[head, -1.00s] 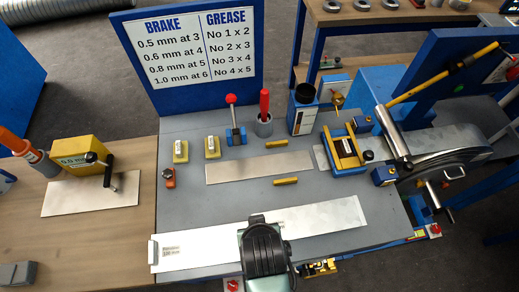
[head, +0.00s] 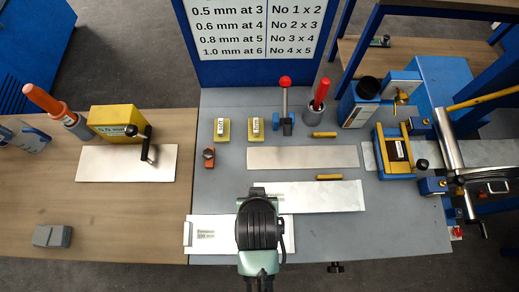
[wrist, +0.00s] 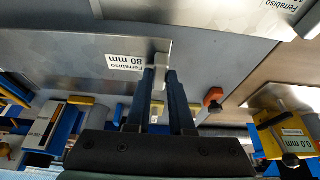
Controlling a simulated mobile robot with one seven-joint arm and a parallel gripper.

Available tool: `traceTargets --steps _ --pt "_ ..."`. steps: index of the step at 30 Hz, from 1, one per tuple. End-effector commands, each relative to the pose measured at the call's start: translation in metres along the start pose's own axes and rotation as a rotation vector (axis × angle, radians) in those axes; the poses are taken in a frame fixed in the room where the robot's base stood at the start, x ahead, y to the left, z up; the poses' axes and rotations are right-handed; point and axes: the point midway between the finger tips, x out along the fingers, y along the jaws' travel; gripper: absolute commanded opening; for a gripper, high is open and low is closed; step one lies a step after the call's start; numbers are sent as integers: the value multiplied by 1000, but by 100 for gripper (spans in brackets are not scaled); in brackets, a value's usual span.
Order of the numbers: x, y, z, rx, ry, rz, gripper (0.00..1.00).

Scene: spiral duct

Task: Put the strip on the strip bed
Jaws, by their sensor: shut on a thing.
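My gripper (head: 258,191) is shut on the end of a pale metal strip (head: 325,196), which reaches to the right in the head view. In the wrist view my fingertips (wrist: 161,73) grip a small grey tab at the end of this strip (wrist: 95,60), beside its "Ferrabiso 80 mm" label. A flat pale plate (head: 290,157), apparently the strip bed, lies just behind it between two yellow bars. I cannot tell the strip's exact height above the bench. My wrist hides part of the strip.
A second labelled strip (head: 211,243) lies at the front edge of the bench. Yellow blocks (head: 221,130), a red-knobbed lever (head: 286,100) and a blue-and-yellow feed unit (head: 380,150) stand behind and right. Yellow bars (head: 329,177) flank the plate.

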Motion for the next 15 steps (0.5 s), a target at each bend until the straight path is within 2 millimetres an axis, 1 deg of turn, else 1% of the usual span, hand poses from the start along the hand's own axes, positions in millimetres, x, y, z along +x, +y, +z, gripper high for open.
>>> traceTargets --steps 1,9,12,15 --pt "2 0 -14 0 5 0 0" --pt "24 1 -70 1 3 0 0" --pt "33 1 -86 1 2 0 0" --pt "39 1 -98 1 1 0 0"
